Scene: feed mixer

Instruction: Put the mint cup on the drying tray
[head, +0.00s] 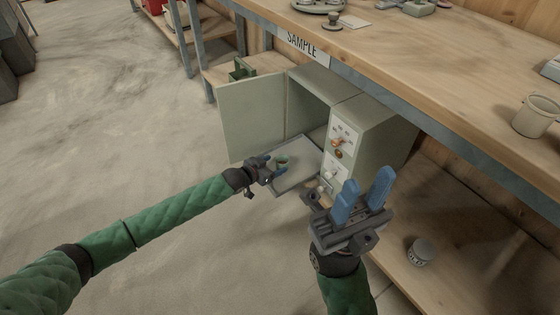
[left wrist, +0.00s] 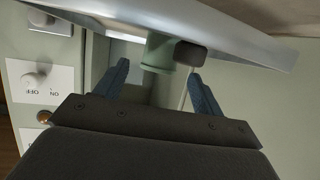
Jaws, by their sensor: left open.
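The mint cup (head: 282,162) stands on the grey drying tray (head: 300,182), which sticks out of the open oven cabinet. My left gripper (head: 270,164) is open beside the cup, low over the tray. In the left wrist view the cup (left wrist: 158,52) shows just past and between the spread fingertips, against the tray's underside or rim (left wrist: 235,32), with a dark block at its side. Whether the fingers touch the cup cannot be told. My right gripper (head: 364,197) is open and empty, raised in front of the cabinet.
The pale green cabinet (head: 372,130) has knobs on its front and its door (head: 252,118) swung open to the left. A bench edge labelled SAMPLE overhangs it. A cream mug (head: 536,116) stands on the bench, a small jar (head: 421,252) on the lower shelf.

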